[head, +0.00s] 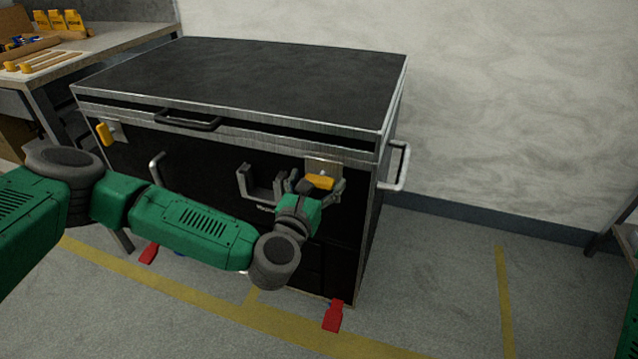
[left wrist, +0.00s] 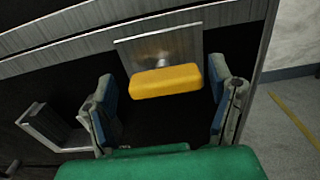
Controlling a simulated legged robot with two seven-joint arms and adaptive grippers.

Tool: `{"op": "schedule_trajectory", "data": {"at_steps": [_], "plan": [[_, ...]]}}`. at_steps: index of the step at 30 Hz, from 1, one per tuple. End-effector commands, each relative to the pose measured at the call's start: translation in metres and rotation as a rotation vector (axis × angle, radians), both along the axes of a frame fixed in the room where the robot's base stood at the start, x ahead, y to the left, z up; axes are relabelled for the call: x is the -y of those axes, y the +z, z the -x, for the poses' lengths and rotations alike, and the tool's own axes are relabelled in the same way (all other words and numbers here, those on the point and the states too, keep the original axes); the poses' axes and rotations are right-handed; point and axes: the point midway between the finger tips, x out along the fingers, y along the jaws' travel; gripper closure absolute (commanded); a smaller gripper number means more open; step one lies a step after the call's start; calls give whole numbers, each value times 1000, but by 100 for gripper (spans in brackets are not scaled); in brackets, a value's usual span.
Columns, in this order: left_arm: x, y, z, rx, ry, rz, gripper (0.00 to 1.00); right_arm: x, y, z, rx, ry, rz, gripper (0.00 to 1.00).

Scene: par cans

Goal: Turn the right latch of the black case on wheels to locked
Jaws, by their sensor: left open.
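The black case on wheels (head: 240,75) has metal edges and stands against the wall. Its right latch (head: 319,181) is a yellow handle on a metal plate at the front's upper right. In the left wrist view the right latch (left wrist: 166,81) lies nearly level across the plate, slightly tilted in the picture. My left gripper (head: 312,187) is in front of it. In the left wrist view my left gripper (left wrist: 162,84) is open, with one blue-padded finger beside each end of the handle and small gaps between. My right gripper is not in view.
The left latch (head: 104,133) has an upright yellow handle. Grey handles (head: 262,184) stick out from the case front, and a side handle (head: 397,167) on its right. Red pedals (head: 333,315) sit low in front. A workbench (head: 95,46) stands left.

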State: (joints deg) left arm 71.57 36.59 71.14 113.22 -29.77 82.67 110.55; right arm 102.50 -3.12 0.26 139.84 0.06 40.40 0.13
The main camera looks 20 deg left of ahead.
Motion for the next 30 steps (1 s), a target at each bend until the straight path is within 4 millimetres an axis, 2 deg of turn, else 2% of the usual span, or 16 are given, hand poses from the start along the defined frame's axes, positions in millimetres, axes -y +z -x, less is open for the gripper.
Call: {"op": "schedule_trajectory", "data": {"at_steps": [8,9,13,23,30], "plan": [[5,2,-2,1,-1,-6,24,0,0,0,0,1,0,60],[5,2,-2,1,-1,-6,28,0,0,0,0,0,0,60],[5,2,-2,1,-2,-5,73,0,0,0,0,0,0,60],[5,2,-2,1,-6,-22,75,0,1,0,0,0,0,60],[5,2,-2,5,-2,-131,75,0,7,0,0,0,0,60]]}}
